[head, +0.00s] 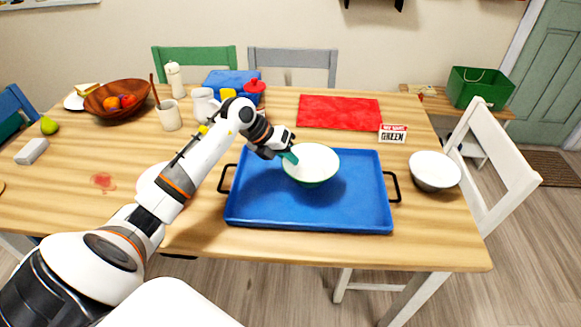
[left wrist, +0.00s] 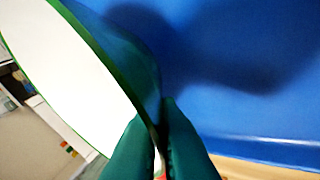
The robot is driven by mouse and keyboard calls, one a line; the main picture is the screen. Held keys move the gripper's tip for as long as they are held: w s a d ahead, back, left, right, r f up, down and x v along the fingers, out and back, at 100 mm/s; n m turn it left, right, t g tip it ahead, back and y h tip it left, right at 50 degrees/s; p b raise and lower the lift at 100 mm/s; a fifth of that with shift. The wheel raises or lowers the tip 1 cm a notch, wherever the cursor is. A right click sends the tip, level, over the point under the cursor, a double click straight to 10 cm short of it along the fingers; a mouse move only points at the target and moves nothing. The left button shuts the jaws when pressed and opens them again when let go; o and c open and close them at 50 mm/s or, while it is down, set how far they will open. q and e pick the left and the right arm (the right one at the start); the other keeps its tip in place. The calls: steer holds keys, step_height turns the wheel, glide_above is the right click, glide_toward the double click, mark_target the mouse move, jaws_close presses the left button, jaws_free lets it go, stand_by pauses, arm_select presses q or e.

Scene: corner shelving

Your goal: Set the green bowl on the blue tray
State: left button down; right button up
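The green bowl (head: 313,182), green outside and white inside, is over the middle of the blue tray (head: 250,213), near its far half. My left gripper (head: 290,158) is shut on the bowl's rim at its left side. In the left wrist view the teal fingers (left wrist: 152,118) pinch the rim of the bowl (left wrist: 70,70), with one finger on each side. A dark shadow lies on the tray (left wrist: 285,40) apart from the bowl, so the bowl appears held a little above it. My right gripper is not in view.
A white bowl (head: 435,169) stands right of the tray. A red mat (head: 338,112) and a small sign (head: 393,133) lie behind it. Mugs (head: 169,116), a blue box (head: 232,82) and a wooden fruit bowl (head: 118,101) are at the back left. The tray has black handles (head: 393,186).

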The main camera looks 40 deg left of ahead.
arm_select(q)
step_height(320, 180, down, 3)
steer(key=shift+f, duration=0.15)
steer(key=c, duration=1.6)
jaws_free()
steer(key=shift+s, duration=0.1)
steer(key=v, duration=1.2)
